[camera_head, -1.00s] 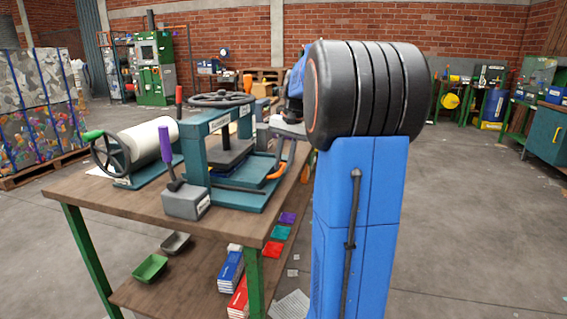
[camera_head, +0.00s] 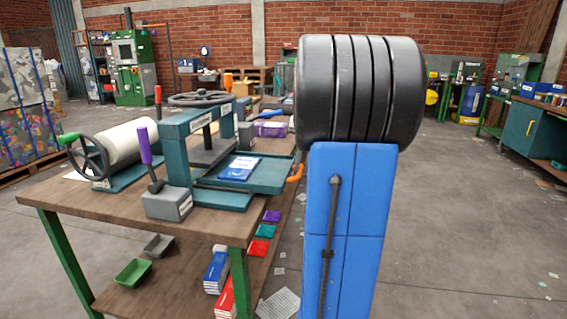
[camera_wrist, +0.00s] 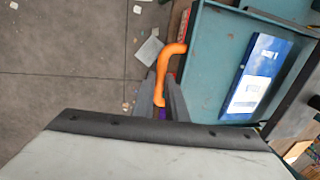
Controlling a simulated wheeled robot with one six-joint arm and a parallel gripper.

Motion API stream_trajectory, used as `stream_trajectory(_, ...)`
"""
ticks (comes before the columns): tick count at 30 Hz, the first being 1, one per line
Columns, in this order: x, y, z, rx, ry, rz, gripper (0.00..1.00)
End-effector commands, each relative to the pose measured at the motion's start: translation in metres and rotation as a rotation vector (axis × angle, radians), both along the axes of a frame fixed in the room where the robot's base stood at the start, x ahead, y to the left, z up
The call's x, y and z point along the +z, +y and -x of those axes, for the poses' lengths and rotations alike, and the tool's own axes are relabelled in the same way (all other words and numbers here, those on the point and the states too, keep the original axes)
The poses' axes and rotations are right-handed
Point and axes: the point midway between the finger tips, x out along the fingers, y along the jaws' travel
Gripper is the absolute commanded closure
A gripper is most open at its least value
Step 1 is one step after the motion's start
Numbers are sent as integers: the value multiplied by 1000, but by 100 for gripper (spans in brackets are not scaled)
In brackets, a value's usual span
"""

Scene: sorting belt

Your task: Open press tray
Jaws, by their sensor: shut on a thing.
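The press (camera_head: 177,142) is a teal frame with a black handwheel on top, standing on the wooden bench. Its teal tray (camera_head: 263,180) sticks out to the right, with a blue and white packet (camera_head: 240,167) lying on it. The tray also shows in the wrist view (camera_wrist: 212,62), with the packet (camera_wrist: 260,75) on it. The tray's orange handle (camera_wrist: 172,62) runs down between the fingers of my gripper (camera_wrist: 160,100), which is shut on it. In the head view the handle (camera_head: 296,173) shows at the tray's right end, and my arm hides the gripper.
A roller with a handwheel (camera_head: 90,160) and a grey box with a purple lever (camera_head: 167,201) stand on the bench (camera_head: 110,204). A green tray (camera_head: 132,272) and several coloured packs lie on the shelf below.

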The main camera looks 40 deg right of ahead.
Motion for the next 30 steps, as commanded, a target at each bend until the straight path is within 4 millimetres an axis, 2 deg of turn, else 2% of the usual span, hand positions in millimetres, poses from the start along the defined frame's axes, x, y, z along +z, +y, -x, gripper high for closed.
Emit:
stream_trajectory(3, 0, -13, 20, -3, 0, 0, 100)
stream_trajectory(9, 0, -26, 40, -2, -1, 1, 100)
stream_trajectory(15, 1, -31, 48, 0, -1, 2, 100)
stream_trajectory(25, 1, -31, 49, 0, -1, 2, 100)
stream_trajectory(26, 1, -31, 49, 1, -1, 2, 85)
stream_trajectory(28, 1, -31, 49, 1, -1, 2, 69)
stream_trajectory(30, 1, -31, 48, 1, -1, 2, 69)
